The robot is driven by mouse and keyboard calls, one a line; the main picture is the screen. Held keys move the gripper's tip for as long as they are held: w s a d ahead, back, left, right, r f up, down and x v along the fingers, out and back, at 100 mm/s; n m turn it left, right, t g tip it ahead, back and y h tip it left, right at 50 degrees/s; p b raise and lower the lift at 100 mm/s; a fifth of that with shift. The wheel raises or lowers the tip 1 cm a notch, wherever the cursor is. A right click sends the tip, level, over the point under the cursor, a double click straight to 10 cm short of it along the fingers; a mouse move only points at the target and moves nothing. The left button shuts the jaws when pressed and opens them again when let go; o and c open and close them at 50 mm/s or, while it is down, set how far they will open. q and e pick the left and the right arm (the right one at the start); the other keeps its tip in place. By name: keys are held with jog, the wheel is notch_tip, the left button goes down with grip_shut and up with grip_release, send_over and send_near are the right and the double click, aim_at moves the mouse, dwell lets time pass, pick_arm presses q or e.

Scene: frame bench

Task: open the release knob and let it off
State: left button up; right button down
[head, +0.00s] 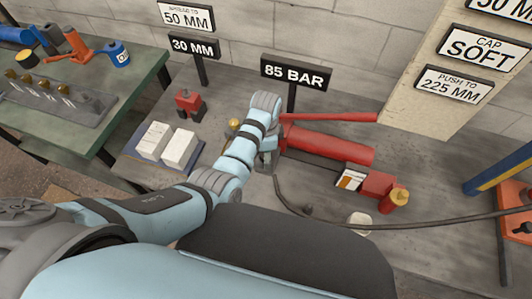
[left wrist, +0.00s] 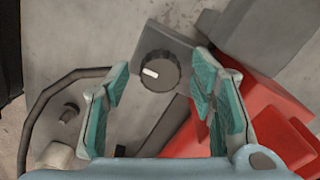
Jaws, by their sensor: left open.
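The release knob (left wrist: 158,71) is round and black with a white mark pointing left. It sits on a grey block (left wrist: 182,48) beside a red body (left wrist: 262,110) in the left wrist view. My left gripper (left wrist: 160,78) is open, with its teal-padded fingers on either side of the knob in that view; I cannot tell if they touch it. In the head view my left gripper (head: 268,148) is at the left end of the red pump (head: 325,145), and the knob is hidden there. My right gripper is not in view.
A red lever (head: 330,117) lies along the pump's far side. A dark hose (head: 320,221) runs across the grey bench. White boxes (head: 178,150) and a red fitting (head: 189,104) stand to the left. An "85 BAR" sign (head: 295,72) stands behind the pump.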

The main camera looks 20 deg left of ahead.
pick_arm(q)
jog(key=shift+c, duration=0.2)
jog(key=shift+r, duration=0.1)
jog(key=c, duration=1.1)
